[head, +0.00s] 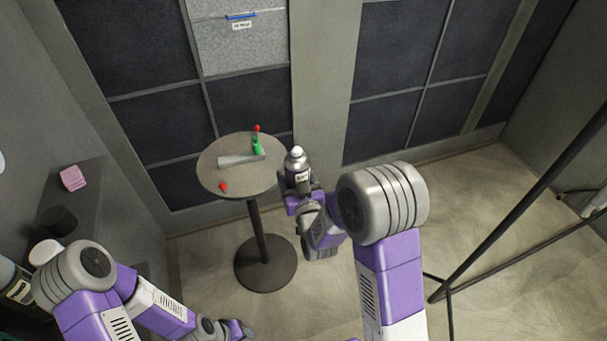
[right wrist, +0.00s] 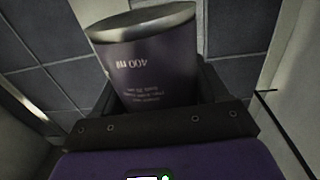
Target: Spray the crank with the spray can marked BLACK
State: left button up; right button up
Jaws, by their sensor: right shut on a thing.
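A dark spray can (head: 297,172) with a pale cap stands upright in my right gripper (head: 300,196), beside the right edge of the round table. Its white label is small and seems to read BLACK. In the right wrist view the can (right wrist: 155,65) sits between the fingers, with "400 ml" upside down, and the gripper (right wrist: 155,108) is shut on it. The crank (head: 240,160) appears to be the grey bar lying on the table, with a green part and a red knob at its far end. My left gripper (head: 238,329) is low at the bottom edge, its jaws unclear.
The round table (head: 210,172) stands on one post with a round base (head: 265,264). A small red piece (head: 223,187) lies near its front edge. A shelf (head: 85,195) at left bears a pink block (head: 73,178). Dark tripod-like legs (head: 500,200) cross the right side.

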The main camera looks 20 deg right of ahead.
jog(key=s+a+f+m+h+b, duration=0.15)
jog(key=s+a+f+b, duration=0.25)
jog(key=a+f+b, duration=1)
pick_arm(q)
notch_tip(320, 180, down, 12)
jog(key=p, duration=0.2)
jog(key=shift+f+p, duration=0.2)
jog(key=shift+p, duration=0.15)
pick_arm(e)
jog(key=w+a+f, duration=0.1)
jog(key=w+f, duration=0.1)
jog(key=w, duration=0.3)
jog(key=shift+w+h, duration=0.3)
jog(key=shift+h, duration=0.15)
pick_arm(q)
jog(key=shift+c, duration=0.4)
